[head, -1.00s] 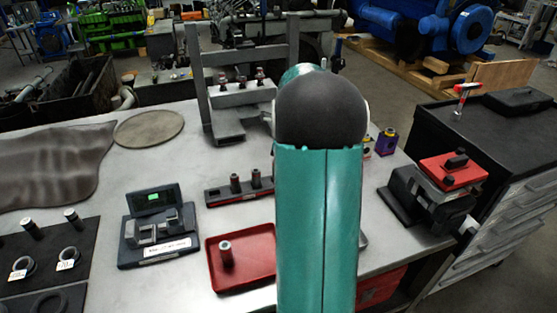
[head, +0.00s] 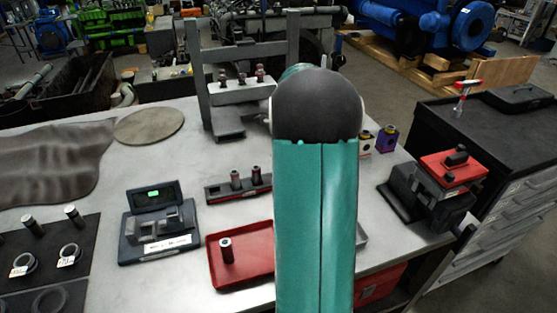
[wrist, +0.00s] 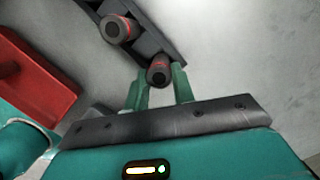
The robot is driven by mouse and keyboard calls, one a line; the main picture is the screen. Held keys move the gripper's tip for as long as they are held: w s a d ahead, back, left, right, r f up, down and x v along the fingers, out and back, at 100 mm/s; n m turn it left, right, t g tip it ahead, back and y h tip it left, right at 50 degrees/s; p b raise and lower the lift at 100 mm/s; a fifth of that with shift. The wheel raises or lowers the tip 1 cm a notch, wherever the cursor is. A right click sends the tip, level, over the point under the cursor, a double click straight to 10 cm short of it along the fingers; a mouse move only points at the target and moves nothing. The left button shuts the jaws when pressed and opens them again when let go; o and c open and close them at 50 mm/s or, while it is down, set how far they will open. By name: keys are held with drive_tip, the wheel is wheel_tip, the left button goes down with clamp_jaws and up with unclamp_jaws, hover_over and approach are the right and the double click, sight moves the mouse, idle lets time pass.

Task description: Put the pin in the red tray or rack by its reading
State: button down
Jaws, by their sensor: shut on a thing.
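In the wrist view my gripper (wrist: 160,88) is shut on a dark pin with a red band (wrist: 158,70). This pin stands over the near end of a dark rack (wrist: 93,9); I cannot tell whether it is seated or just above. Another red-banded pin (wrist: 120,28) stands in the rack beside it. In the head view the rack (head: 226,198) shows two pins, and my arm hides its right end and my gripper. The red tray (head: 245,277) lies in front of the rack with one pin (head: 226,250) upright in it.
A gauge with a green display (head: 153,194) stands left of the tray. A dark mat (head: 85,255) with pins and rings lies at far left. A grey stand (head: 196,70) rises behind the rack. A red-topped vise (head: 450,170) is at right. Bare table lies around the gauge.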

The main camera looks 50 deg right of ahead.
drive_tip(key=shift+f, duration=0.15)
drive_tip(key=c, duration=0.7)
unclamp_jaws()
drive_tip(key=shift+r, duration=4)
